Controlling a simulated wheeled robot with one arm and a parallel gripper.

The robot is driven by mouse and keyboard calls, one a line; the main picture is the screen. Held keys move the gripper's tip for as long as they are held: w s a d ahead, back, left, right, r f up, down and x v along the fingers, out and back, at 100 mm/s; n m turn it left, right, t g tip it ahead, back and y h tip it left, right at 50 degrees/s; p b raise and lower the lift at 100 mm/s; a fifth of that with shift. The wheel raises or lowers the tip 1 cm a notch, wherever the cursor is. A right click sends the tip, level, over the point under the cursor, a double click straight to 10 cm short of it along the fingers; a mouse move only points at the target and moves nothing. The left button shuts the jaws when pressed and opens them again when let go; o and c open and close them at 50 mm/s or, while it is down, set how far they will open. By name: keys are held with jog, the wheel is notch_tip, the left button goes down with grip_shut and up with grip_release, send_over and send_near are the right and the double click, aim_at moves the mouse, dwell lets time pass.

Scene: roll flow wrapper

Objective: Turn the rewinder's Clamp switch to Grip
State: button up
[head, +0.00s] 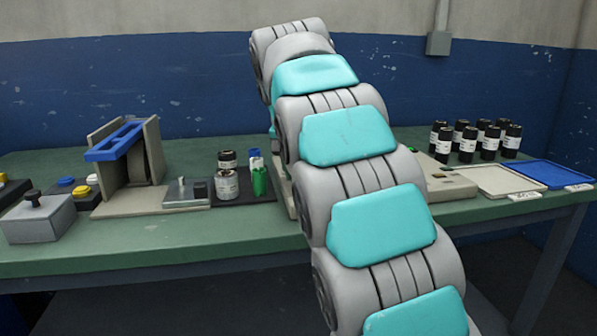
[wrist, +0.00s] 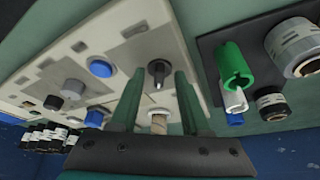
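In the wrist view, my gripper (wrist: 158,76) has two green fingers spread apart with nothing held between them. A dark round knob with a pale pointed tip (wrist: 158,72) shows in the gap between the fingertips, on a pale machine panel (wrist: 125,38). Fingers and knob appear apart, but the exact distance cannot be told. No label is readable, so I cannot confirm which knob is the Clamp switch or its setting. In the head view, my arm hides most of this machine; a beige part (head: 450,187) shows to its right. My gripper is hidden there.
The panel also carries blue buttons (wrist: 101,67), a grey knob (wrist: 72,88) and a black knob (wrist: 53,102). A dark tray (wrist: 215,45) beside it holds a green cup (wrist: 233,65) and rolls. Dark bottles (head: 490,140) and a blue tray (head: 547,174) stand at right.

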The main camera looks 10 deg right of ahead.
jog(key=shift+r, duration=0.15)
jog(key=shift+v, duration=1.9)
jog(key=p+v, duration=0.1)
jog(key=v, duration=0.2)
jog(key=shift+s+r+p, duration=0.1)
jog(key=shift+r+p, duration=0.2)
jog(key=shift+r, duration=0.05)
jog(key=s+f+n+g, duration=0.2)
jog(key=s+f, duration=0.8)
jog(key=s, duration=0.3)
jog(key=s+d+f+n+g+y, duration=0.1)
jog(key=s+f+n+g, duration=0.1)
jog(key=s+f, duration=0.8)
jog(key=s+d+f+n+g+y, duration=0.1)
jog(key=s+f+n, duration=0.1)
jog(key=s+f, duration=0.8)
jog(key=s, duration=0.7)
jog(key=shift+s+g, duration=0.25)
jog(key=shift+g, duration=0.15)
